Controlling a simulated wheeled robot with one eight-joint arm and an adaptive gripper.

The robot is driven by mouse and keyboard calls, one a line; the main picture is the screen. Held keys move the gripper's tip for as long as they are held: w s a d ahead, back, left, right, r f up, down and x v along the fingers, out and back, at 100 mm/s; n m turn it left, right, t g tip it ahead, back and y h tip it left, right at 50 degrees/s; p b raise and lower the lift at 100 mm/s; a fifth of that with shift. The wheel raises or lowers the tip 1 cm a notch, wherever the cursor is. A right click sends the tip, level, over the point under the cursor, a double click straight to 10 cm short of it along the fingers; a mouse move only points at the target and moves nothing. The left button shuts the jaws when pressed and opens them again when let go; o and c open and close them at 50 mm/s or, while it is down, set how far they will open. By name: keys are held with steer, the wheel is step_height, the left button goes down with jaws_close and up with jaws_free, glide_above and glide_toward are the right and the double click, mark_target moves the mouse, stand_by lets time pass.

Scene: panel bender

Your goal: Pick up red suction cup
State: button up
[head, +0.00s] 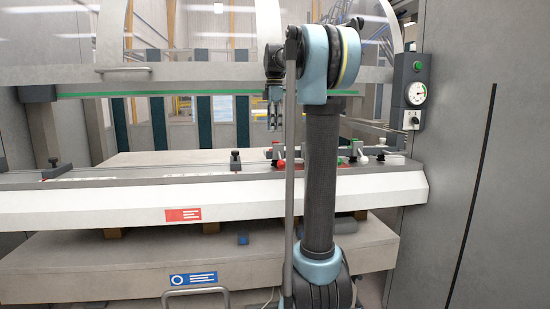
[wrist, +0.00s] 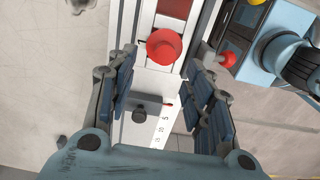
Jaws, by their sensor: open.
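A red round piece, which looks like the red suction cup (wrist: 164,47), lies below my gripper on a white surface in the wrist view. It shows between the fingertips, towards the top of the picture. In the head view a small red piece (head: 281,164) sits on the machine's ledge, below my gripper (head: 274,108). My gripper (wrist: 163,72) is open and empty, fingers pointing down, above the ledge and apart from the cup. In the wrist view one finger is on each side of the cup.
A dark block with a round knob (wrist: 139,115) lies on the white strip nearer the palm. A red ball (wrist: 227,59) shows outside the right finger. Several small red, green and white pieces stand on the ledge right of my arm.

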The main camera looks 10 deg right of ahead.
mark_target(275, 142)
steer(key=shift+s+d+f, duration=0.15)
steer(key=shift+f, duration=1.7)
steer(key=shift+s+d+f, duration=0.1)
steer(key=shift+f, duration=1.7)
jaws_close()
